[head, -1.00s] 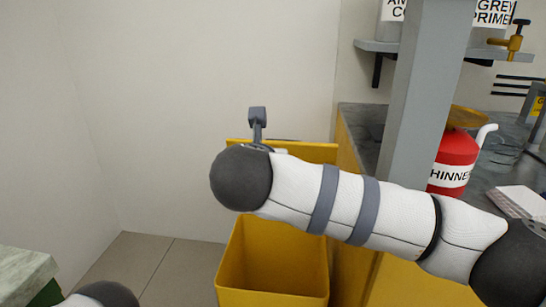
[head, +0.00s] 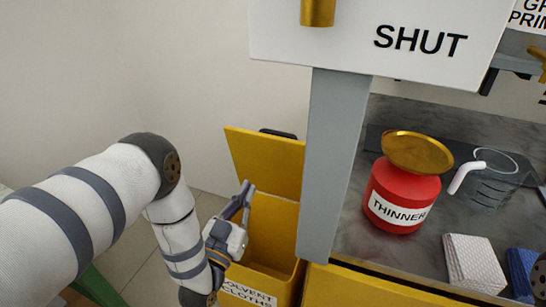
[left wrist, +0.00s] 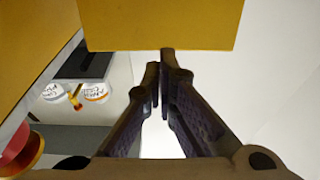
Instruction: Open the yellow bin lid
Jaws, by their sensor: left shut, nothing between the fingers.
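The yellow bin (head: 265,290), with a white label that reads in part "SOLVENT CLOTH", stands low in the middle of the head view. Its yellow lid (head: 262,158) stands raised at the back, and the bin's mouth is uncovered. A dark handle (head: 278,133) shows at the lid's top edge. My left gripper (head: 246,190) is shut and empty, in front of the lid and over the bin's mouth. In the left wrist view the fingertips (left wrist: 160,60) are together just below a yellow panel (left wrist: 165,22), apparently the lid. I cannot tell whether they touch it. My right gripper is not in view.
A grey post (head: 333,165) stands right of the lid, below a white panel (head: 400,40) marked "SHUT". On the counter are a red thinner can (head: 392,192), a clear jug (head: 492,180) and folded cloths (head: 472,262). Bare wall is at the left.

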